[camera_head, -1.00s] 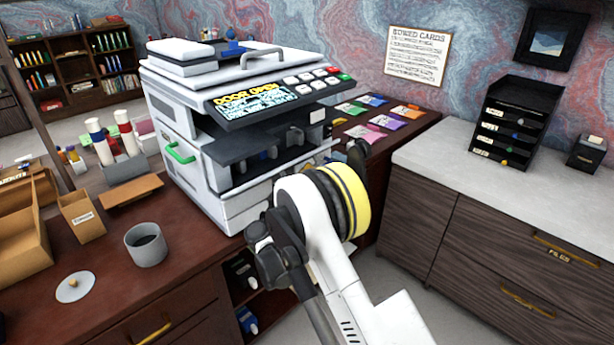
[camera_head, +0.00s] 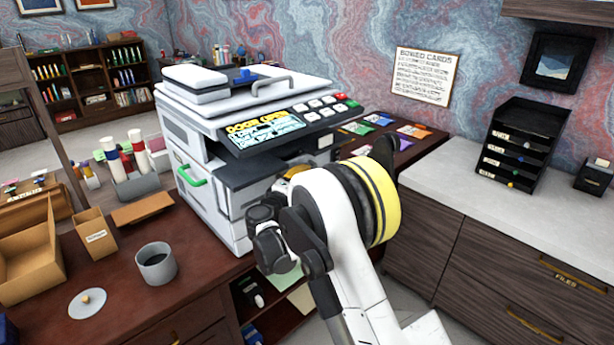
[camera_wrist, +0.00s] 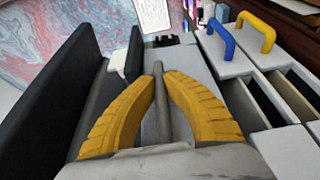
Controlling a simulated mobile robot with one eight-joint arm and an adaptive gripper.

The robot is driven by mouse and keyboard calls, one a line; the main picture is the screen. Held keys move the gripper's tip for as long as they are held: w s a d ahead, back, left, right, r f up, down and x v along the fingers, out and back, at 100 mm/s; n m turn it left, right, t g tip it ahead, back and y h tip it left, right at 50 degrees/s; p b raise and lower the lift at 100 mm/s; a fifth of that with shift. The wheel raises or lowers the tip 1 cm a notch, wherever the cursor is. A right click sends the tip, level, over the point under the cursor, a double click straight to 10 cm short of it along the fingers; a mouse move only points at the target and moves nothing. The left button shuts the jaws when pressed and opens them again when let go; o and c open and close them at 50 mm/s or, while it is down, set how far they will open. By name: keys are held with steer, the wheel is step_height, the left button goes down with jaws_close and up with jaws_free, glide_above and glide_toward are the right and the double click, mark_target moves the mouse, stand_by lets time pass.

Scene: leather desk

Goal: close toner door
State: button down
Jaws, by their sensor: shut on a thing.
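The grey and white printer (camera_head: 215,190) stands on the brown desk, and its screen (camera_head: 265,130) reads "DOOR OPEN". My gripper (camera_wrist: 160,85) has its two yellow ribbed fingers closed on a slim grey bar (camera_wrist: 162,120), one finger on each side. In the head view, a bit of yellow finger (camera_head: 296,171) shows at the printer's front, and my wrist hides most of the front opening. I cannot tell how far the toner door stands open. In the wrist view, a blue handle (camera_wrist: 222,38) and a yellow handle (camera_wrist: 256,30) stand on light grey blocks at right.
A dark panel (camera_wrist: 55,100) lies close at left in the wrist view. A green handle (camera_head: 192,176) is on the printer's left side. A grey mug (camera_head: 156,264), a lid (camera_head: 87,303) and cardboard boxes (camera_head: 95,235) stand left. A pale counter (camera_head: 440,190) is at right.

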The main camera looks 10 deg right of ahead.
steer(key=shift+w+a+r, duration=0.1)
steer(key=shift+w, duration=0.05)
stand_by(0.4)
steer(key=c, duration=1.4)
jaws_free()
steer(key=v, duration=1.2)
